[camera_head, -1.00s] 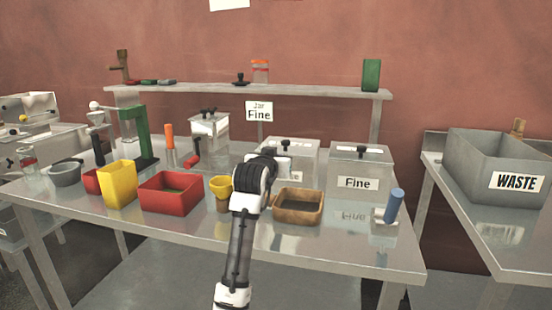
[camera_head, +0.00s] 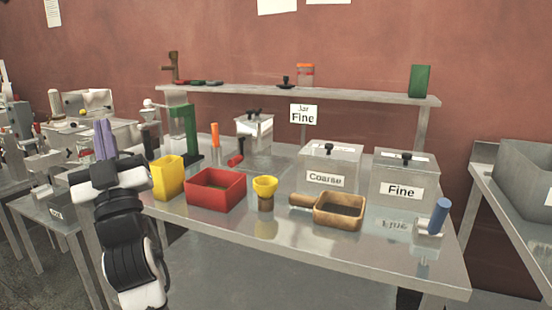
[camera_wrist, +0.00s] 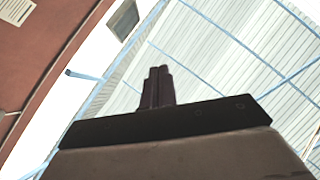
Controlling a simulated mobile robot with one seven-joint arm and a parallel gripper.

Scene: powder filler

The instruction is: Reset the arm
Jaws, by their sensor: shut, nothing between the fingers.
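My gripper (camera_head: 104,140) is at the left of the head view, raised in front of the steel table's left end, its fingers pointing up. Its two purple fingers lie together with nothing between them. In the wrist view the gripper (camera_wrist: 158,88) also shows shut and empty, against the ceiling and upper wall. My arm hides the table's left front corner and part of what stands behind it.
The steel table (camera_head: 290,236) holds a yellow bin (camera_head: 168,178), a red box (camera_head: 215,190), a yellow funnel (camera_head: 265,188), a brown scoop (camera_head: 340,210), and Coarse (camera_head: 329,165) and Fine (camera_head: 404,180) boxes. A grey bin (camera_head: 525,175) stands at right. A shelf (camera_head: 300,93) runs behind.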

